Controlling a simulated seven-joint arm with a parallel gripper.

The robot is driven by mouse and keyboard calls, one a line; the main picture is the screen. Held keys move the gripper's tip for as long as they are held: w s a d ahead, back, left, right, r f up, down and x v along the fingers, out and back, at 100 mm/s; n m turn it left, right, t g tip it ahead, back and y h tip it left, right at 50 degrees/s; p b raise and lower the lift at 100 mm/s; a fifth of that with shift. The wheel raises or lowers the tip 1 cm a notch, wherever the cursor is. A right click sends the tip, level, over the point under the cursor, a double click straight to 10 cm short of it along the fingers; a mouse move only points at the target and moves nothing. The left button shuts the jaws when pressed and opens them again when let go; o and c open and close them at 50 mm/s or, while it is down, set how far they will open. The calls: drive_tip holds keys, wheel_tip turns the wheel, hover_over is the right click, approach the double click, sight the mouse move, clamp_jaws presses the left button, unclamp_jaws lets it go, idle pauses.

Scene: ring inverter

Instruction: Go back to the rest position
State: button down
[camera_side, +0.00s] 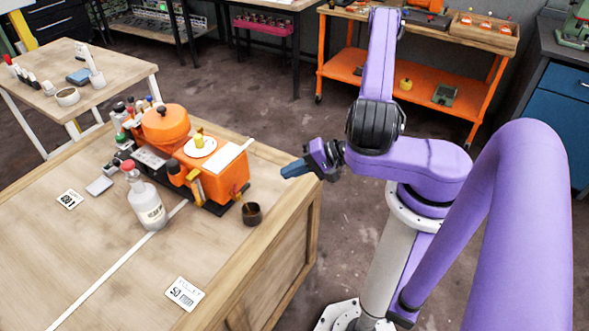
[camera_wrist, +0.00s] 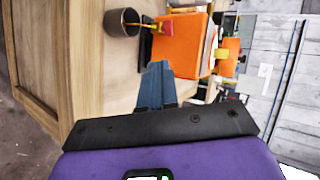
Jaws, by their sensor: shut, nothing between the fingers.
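My gripper (camera_side: 288,171) hangs in the air just off the right edge of the wooden table (camera_side: 110,265), pointing left toward the orange machine (camera_side: 222,180). Its blue fingers are together with nothing between them. In the wrist view the shut fingers of my gripper (camera_wrist: 155,72) point at the orange machine (camera_wrist: 180,48), apart from it as far as I can tell. A dark cup (camera_side: 252,214) stands at the table edge below and left of the gripper; it also shows in the wrist view (camera_wrist: 121,23).
A glass bottle (camera_side: 147,204) stands in front of the machine. Printed cards (camera_side: 185,293) lie on the table. An orange cart (camera_side: 425,65) stands behind my arm. The floor between table and cart is clear.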

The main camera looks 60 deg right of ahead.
drive_tip(key=shift+s+d+r, duration=0.1)
drive_tip(key=shift+s+d, duration=0.1)
drive_tip(key=shift+s, duration=0.1)
drive_tip(key=w+d+n+g+h, duration=0.45)
drive_tip(key=d+n+g, duration=0.2)
drive_tip(key=n, duration=0.35)
drive_tip(key=w+a+r+n+g+h, duration=0.1)
drive_tip(key=a+r+n+h, duration=0.2)
drive_tip(key=a+r+n, duration=0.55)
drive_tip(key=s+a+r+n, duration=0.1)
drive_tip(key=s+r+n, duration=0.1)
drive_tip(key=s+r, duration=0.2)
drive_tip(key=s+a+r+n+g+y, duration=0.1)
drive_tip(key=s+a+r+n, duration=0.1)
drive_tip(key=s, duration=0.7)
drive_tip(key=s+a+r+n+g, duration=0.1)
drive_tip(key=s+a+r+n, duration=0.1)
drive_tip(key=s+r, duration=0.3)
drive_tip(key=s, duration=0.2)
drive_tip(key=shift+s+r+y, duration=0.35)
drive_tip(key=shift+a+g, duration=0.1)
drive_tip(key=shift+g, duration=0.15)
idle(3.2)
